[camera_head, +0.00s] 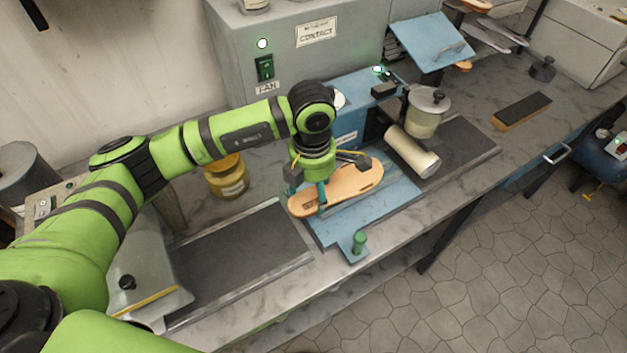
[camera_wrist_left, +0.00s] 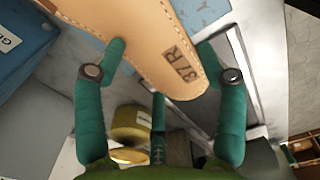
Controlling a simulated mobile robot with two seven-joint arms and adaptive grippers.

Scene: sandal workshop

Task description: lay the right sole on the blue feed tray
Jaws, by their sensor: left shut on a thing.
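The tan right sole (camera_head: 357,181) has stitching along its edge and is stamped 37R in the left wrist view (camera_wrist_left: 165,40). My left gripper (camera_head: 321,186) is shut on it near its left end, with green fingers on both sides. The sole lies lengthwise over the blue feed tray (camera_head: 402,195), reaching a little past the tray's left edge. I cannot tell whether it touches the tray. The tray's blue surface also shows in the left wrist view (camera_wrist_left: 203,12). My gripper hides part of the sole. My right gripper is not in view.
A blue machine (camera_head: 350,140) with a pale roller (camera_head: 412,151) and a lidded pot (camera_head: 427,108) stands behind and right of the tray. A green knob (camera_head: 359,242) rises at the tray's front. A yellow jar (camera_head: 226,177) and a dark belt (camera_head: 240,255) are left.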

